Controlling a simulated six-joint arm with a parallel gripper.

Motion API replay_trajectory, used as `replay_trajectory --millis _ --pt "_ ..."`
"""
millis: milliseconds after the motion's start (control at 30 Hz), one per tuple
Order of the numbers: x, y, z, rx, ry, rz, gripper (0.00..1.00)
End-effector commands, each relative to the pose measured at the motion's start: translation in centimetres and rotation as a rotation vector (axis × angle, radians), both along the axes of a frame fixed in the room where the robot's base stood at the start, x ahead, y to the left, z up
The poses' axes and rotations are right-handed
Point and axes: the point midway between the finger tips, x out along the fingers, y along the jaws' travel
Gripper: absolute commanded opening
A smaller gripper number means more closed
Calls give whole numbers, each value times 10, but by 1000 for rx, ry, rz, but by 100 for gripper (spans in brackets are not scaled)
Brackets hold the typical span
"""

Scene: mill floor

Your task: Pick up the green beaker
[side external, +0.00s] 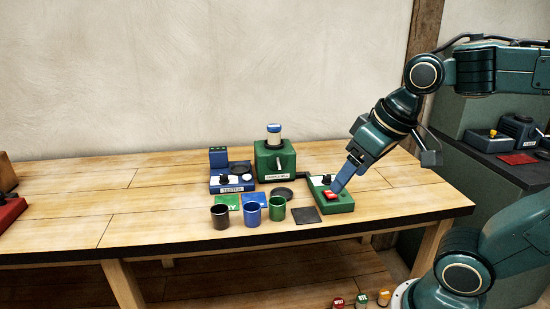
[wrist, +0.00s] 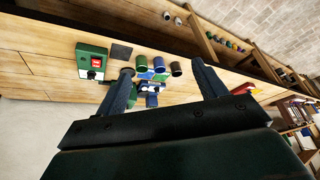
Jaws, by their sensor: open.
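The green beaker (side external: 277,208) stands upright near the front of the bench, rightmost of a row with a blue beaker (side external: 252,216) and a black beaker (side external: 220,217). In the wrist view the green beaker (wrist: 140,63) is at the left end of that row, near the left finger. My gripper (side external: 338,186) is in front of the green control box with a red button, to the right of the green beaker and apart from it. In the wrist view my gripper (wrist: 161,72) has its two fingers spread wide with nothing held.
Behind the beakers are green and blue cards, a dark round dish (side external: 281,193), a blue scale (side external: 232,179) and a green mill (side external: 275,160). The green control box (side external: 333,201) and a dark square pad (side external: 306,215) lie right. Bare bench (side external: 150,215) extends left.

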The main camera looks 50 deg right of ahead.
Motion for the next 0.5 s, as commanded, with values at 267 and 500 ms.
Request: replay_trajectory --millis 267,500 --pt "53 -15 7 59 82 -181 71" --pt "101 -32 2 107 148 -343 71"
